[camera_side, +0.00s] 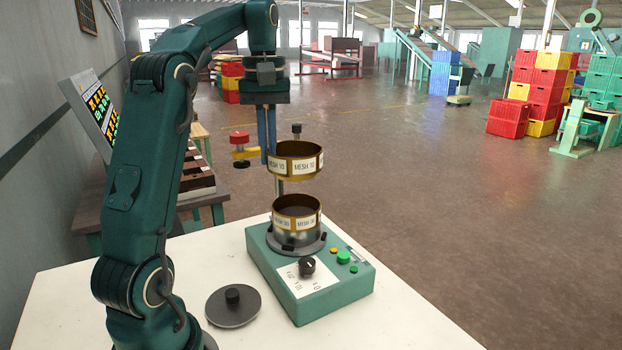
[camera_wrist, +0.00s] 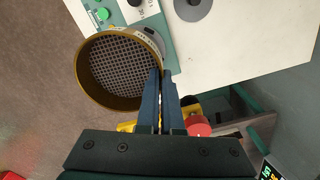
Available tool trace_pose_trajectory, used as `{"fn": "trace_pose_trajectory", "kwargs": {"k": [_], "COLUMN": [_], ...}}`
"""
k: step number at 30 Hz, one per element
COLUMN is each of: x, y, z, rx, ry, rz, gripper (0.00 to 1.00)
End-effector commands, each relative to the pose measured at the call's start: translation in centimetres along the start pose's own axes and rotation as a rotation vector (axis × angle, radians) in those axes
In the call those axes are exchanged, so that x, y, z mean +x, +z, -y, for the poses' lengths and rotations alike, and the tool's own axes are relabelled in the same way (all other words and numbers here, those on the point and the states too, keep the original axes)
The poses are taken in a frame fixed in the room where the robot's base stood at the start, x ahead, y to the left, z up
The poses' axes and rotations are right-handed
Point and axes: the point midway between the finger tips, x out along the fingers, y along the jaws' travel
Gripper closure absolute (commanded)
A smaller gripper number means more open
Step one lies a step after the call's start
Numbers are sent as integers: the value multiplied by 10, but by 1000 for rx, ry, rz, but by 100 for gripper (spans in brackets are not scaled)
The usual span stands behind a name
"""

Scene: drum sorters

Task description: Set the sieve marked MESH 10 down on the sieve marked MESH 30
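The MESH 10 sieve (camera_side: 295,167), a brass ring with white labels, is in the air. My gripper (camera_side: 268,160) is shut on the left side of its rim, with its fingers pointing down. The wrist view shows the fingers (camera_wrist: 160,100) at the rim and the sieve's wire mesh (camera_wrist: 118,68). The other sieve (camera_side: 297,222), brass-rimmed with small labels I read as MESH 30, sits on the green shaker base (camera_side: 340,290). The held sieve is roughly above it, nearly level, with a clear gap between them.
A thin upright rod with a dark knob (camera_side: 297,128) rises behind the sieves. A red-and-yellow clamp-like part (camera_side: 240,150) is left of my gripper. A grey lid with a black knob (camera_side: 233,308) lies on the white table (camera_side: 400,325). The table's right side is clear.

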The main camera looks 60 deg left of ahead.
Motion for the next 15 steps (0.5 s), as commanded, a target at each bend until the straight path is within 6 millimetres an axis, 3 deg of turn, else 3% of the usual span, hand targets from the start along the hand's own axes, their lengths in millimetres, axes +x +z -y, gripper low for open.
{"fn": "trace_pose_trajectory", "kwargs": {"k": [7,15], "x": [5,10], "y": [-24,-26], "z": [-3,-2], "rx": [-46,-49], "ry": [6,-1], "rz": [-15,2], "gripper": [100,100]}}
